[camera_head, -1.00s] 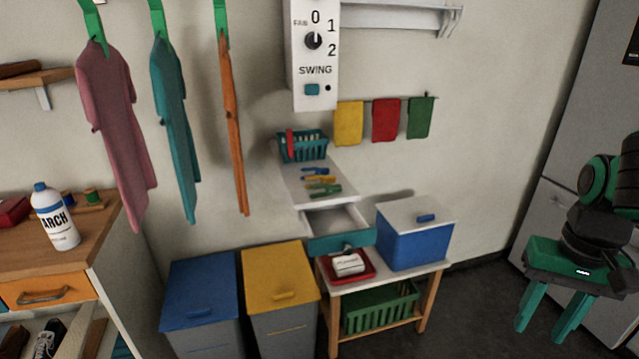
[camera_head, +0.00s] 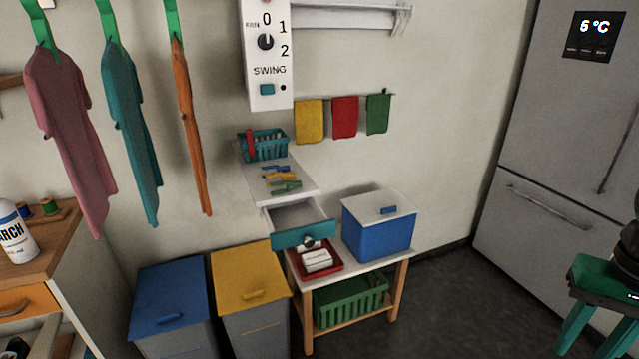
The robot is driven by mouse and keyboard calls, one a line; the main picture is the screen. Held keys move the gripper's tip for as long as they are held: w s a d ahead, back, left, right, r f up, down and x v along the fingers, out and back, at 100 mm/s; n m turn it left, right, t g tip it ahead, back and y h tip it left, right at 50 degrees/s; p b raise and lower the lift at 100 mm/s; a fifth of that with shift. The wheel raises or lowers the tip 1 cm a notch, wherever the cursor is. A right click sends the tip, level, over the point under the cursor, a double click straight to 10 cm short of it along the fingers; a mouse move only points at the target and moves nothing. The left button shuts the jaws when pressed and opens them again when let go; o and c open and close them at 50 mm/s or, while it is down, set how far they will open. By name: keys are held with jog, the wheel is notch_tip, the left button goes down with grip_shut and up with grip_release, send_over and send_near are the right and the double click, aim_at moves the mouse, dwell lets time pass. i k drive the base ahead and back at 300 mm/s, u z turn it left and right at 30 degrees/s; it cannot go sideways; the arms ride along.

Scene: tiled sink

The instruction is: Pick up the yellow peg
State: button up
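A yellow peg (camera_head: 279,176) lies on the white top (camera_head: 297,192) of the small wall unit, among several coloured pegs. A blue peg (camera_head: 275,168) lies behind it and green pegs (camera_head: 285,187) lie in front. The pegs are small here, so their exact outlines and whether they touch are hard to tell. My gripper (camera_head: 583,345) is at the lower right edge of the picture, far to the right of the pegs. Its two green fingers point down, apart, with nothing seen between them. Part of it is cut off by the picture's edge.
A teal basket (camera_head: 263,145) stands behind the pegs. Below them a teal-fronted drawer (camera_head: 304,236) is pulled out. A blue box (camera_head: 379,238) and a red tray (camera_head: 331,267) sit on the low table. Bins (camera_head: 250,284) stand left. Dark floor before the fridge (camera_head: 549,160) is clear.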

aim_at(292, 176)
jog(key=z, duration=0.6)
jog(key=k, duration=0.9)
jog(key=z, duration=0.7)
jog(key=i, duration=1.2)
jog(key=u, duration=1.05)
jog(key=i, duration=0.8)
jog(key=u, duration=0.85)
jog(key=i, duration=0.3)
jog(key=u, duration=0.2)
